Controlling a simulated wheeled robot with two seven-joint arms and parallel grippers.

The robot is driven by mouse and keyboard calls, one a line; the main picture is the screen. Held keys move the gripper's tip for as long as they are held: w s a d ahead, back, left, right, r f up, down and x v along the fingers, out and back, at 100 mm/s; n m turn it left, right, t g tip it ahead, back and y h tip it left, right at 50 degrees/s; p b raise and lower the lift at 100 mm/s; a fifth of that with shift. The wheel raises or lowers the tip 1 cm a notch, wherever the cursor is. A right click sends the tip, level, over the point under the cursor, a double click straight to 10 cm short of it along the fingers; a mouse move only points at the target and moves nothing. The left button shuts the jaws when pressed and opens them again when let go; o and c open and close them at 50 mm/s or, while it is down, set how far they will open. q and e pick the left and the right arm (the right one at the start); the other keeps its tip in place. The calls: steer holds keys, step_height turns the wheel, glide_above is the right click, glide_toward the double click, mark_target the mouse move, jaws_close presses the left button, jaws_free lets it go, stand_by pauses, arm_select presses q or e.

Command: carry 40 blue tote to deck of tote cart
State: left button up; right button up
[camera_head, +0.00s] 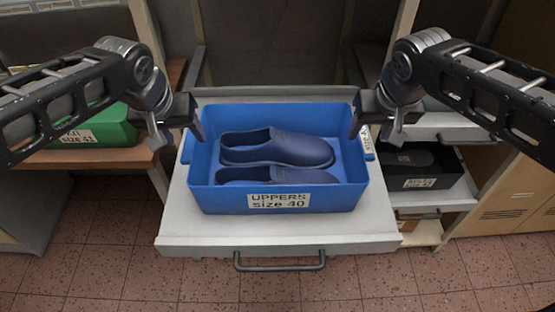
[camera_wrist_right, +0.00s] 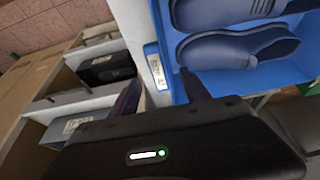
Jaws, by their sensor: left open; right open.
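The blue tote (camera_head: 280,201), labelled "UPPERS size 40", stands upright on a light grey surface (camera_head: 280,235) with a dark bar handle at its front. It holds a pair of dark blue shoes (camera_head: 275,148). My left gripper (camera_head: 178,130) is open at the tote's left end wall. My right gripper (camera_head: 372,130) is open at the right end wall. In the right wrist view my right gripper's fingers (camera_wrist_right: 160,97) stand on either side of the tote's end wall (camera_wrist_right: 165,45), which bears a white label. Whether either gripper touches the tote, I cannot tell.
A green tote (camera_head: 95,130) marked size 41 sits on a wooden shelf at the left. At the right, a black tote (camera_head: 420,170) lies on a grey shelf, close to a wooden cabinet (camera_head: 520,200). Tiled floor (camera_head: 110,240) is clear in front.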

mark_target(190, 142)
arm_select(q)
steer(key=x, duration=0.6)
steer(key=shift+w+f, duration=0.15)
steer(key=shift+f, duration=0.2)
arm_select(e)
steer(key=x, duration=0.6)
steer(key=shift+w+f, duration=0.1)
steer(key=shift+f, duration=0.25)
arm_select(q)
jaws_close()
arm_select(e)
steer(key=c, duration=1.2)
arm_select(q)
steer(key=shift+r, duration=0.1)
arm_select(e)
steer(key=shift+r, duration=0.1)
